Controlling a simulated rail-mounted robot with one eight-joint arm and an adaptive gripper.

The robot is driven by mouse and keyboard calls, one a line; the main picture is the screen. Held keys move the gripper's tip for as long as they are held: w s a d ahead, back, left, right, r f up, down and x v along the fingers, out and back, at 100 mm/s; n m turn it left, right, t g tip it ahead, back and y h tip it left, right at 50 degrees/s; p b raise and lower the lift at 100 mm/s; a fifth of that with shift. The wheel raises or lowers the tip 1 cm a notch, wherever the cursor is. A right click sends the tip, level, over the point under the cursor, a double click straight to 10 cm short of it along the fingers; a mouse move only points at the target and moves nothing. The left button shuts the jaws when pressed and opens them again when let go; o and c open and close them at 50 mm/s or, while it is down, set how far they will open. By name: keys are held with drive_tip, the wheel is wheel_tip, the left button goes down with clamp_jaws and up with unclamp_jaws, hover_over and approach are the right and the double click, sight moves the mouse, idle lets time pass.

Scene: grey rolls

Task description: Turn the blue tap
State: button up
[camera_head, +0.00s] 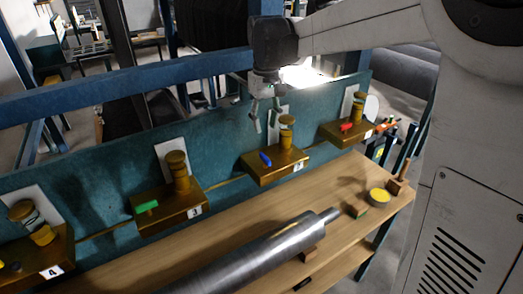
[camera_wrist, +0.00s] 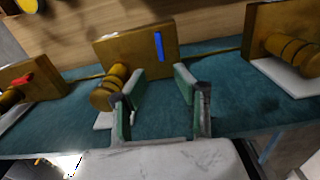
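The blue tap (camera_head: 265,159) is a small blue handle on a brass-coloured block (camera_head: 283,168) fixed to the teal panel. In the wrist view the blue tap (camera_wrist: 158,46) shows as a narrow blue bar on the block's face, beyond the fingertips. My gripper (camera_head: 262,112) hangs above and behind the block in the head view. In the wrist view my gripper (camera_wrist: 160,82) has its two green-padded fingers apart with nothing between them. Its left finger overlaps the brass cylinder (camera_wrist: 112,84) in the picture; I cannot tell whether they touch.
A block with a green tap (camera_head: 146,206) is to the left and one with a red tap (camera_head: 346,127) to the right. A grey roll (camera_head: 255,250) lies on the wooden bench (camera_head: 230,215). A yellow-topped tin (camera_head: 379,195) stands at the bench's right end.

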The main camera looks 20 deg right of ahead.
sight(265, 157)
wheel_tip(265, 157, down, 12)
drive_tip(key=shift+r+p, duration=0.1)
drive_tip(key=shift+p, duration=0.3)
clamp_jaws()
